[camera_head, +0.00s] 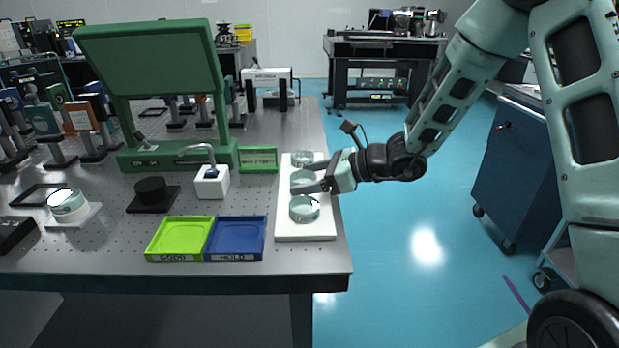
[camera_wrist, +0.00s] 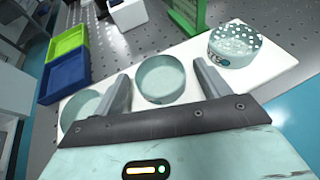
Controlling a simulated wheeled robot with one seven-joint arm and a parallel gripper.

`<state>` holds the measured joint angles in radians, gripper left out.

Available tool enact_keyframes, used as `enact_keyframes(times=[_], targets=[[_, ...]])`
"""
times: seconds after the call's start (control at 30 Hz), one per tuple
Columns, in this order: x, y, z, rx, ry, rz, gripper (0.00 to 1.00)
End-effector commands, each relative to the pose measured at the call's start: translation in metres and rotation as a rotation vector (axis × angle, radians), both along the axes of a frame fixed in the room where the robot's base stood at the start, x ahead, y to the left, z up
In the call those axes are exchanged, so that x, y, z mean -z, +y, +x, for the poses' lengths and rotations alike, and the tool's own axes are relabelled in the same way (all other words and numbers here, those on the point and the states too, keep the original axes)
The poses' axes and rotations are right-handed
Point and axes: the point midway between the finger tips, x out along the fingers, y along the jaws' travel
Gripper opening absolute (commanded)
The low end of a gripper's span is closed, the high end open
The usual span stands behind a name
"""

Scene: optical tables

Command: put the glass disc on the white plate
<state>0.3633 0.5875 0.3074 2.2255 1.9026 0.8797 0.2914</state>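Three glass discs stand in a row on a long white tray (camera_head: 288,228): a far one (camera_head: 302,157), a middle one (camera_head: 300,178) and a near one (camera_head: 304,209). My gripper (camera_head: 308,178) is at the middle disc. In the wrist view my gripper (camera_wrist: 164,88) is open, with one finger on each side of the middle disc (camera_wrist: 161,80); contact cannot be told. The far disc (camera_wrist: 234,45) there shows a dotted top and a label; the near disc (camera_wrist: 82,106) is partly hidden by a finger. A square white plate (camera_head: 91,214) at the left bears a round, shiny-topped piece (camera_head: 67,204).
A green tray (camera_head: 180,238) marked GOOD and a blue tray (camera_head: 236,238) marked HOLD lie left of the white tray. Behind them are a black disc on a black plate (camera_head: 152,194), a white block with a bent tube (camera_head: 211,183) and a tall green stand (camera_head: 150,70).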

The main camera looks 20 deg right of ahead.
Motion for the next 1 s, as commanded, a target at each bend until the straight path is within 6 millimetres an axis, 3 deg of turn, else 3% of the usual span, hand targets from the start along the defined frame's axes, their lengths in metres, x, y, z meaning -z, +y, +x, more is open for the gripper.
enact_keyframes(times=[0.2, 0.7, 1.0], targets=[[-0.006, 0.000, 0.000, 0.000, 0.000, 0.000, 0.75], [-0.041, -0.073, -0.051, 0.004, -0.001, -0.001, 0.75], [-0.049, -0.090, -0.064, 0.001, 0.000, 0.000, 0.75]])
